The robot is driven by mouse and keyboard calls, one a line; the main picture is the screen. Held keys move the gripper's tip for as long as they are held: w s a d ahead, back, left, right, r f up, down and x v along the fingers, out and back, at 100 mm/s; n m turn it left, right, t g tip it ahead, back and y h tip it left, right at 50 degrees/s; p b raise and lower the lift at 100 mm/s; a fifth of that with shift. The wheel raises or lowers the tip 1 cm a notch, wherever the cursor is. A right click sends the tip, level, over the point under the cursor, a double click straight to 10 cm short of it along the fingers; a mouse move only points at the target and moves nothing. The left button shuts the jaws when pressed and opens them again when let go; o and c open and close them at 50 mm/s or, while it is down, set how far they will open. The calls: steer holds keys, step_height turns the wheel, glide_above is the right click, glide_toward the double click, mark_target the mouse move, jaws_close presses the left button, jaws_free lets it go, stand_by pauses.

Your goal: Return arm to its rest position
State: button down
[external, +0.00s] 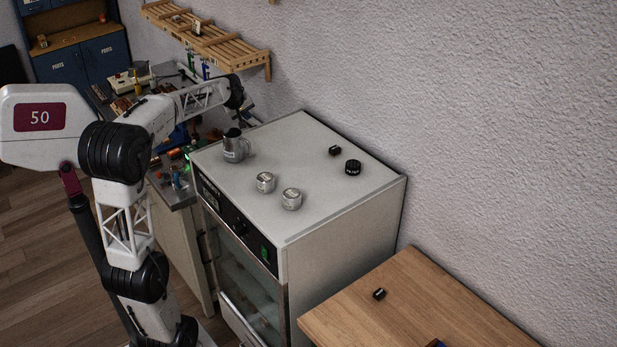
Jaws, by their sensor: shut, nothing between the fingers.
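My arm rises at the left of the external view and reaches right toward the wall, past the back left of the white cabinet. Its black wrist joint is above the cabinet's back left corner. My gripper (248,106) is small and partly hidden beyond that joint; it is shut, and I see nothing held. It is apart from the things on the cabinet top.
The white cabinet (310,142) carries a metal pitcher (235,148), two silver tins (265,183) (291,199) and two small black pieces (335,150) (353,167). A slatted wooden shelf (215,45) hangs near my forearm. A cluttered bench (180,197) lies behind; a wooden table (400,300) is at right.

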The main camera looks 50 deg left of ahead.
steer(key=s+d+r+m, duration=0.1)
steer(key=s+d+m, duration=0.2)
steer(key=s+d, duration=0.45)
steer(key=s+d+m, duration=0.3)
steer(key=s+d, duration=0.1)
steer(key=d, duration=0.7)
steer(key=s+d+r+m, duration=0.1)
steer(key=s+d+m, duration=0.2)
steer(key=s+d, duration=0.45)
steer(key=s+d+f+m+g+h, duration=0.1)
steer(key=s+d+f+m, duration=0.2)
steer(key=s+d+f, duration=0.2)
steer(key=s+d+f+m+g+h, duration=0.1)
steer(key=s+d+f, duration=0.5)
steer(key=d+f, duration=0.6)
steer(key=shift+s+m+g, duration=0.15)
steer(key=shift+m+g, duration=0.65)
steer(key=shift+m, duration=0.4)
